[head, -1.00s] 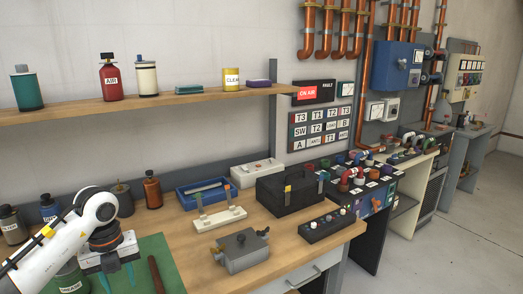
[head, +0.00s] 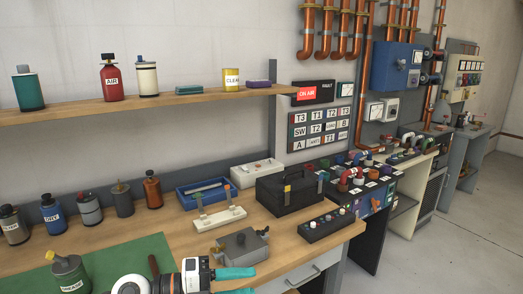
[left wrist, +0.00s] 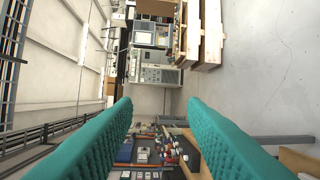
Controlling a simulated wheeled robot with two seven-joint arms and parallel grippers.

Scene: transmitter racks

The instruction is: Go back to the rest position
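My left gripper (head: 250,282) is at the bottom edge of the head view, in front of the workbench's near side. It points to the right, with its two teal fingers apart and nothing between them. In the left wrist view the same fingers (left wrist: 160,106) stand wide apart, with only distant room and bench things beyond them. Most of my left arm is cut off by the bottom edge of the head view. My right gripper is in neither view.
Several bottles stand at the back. The floor (head: 440,250) at right is clear.

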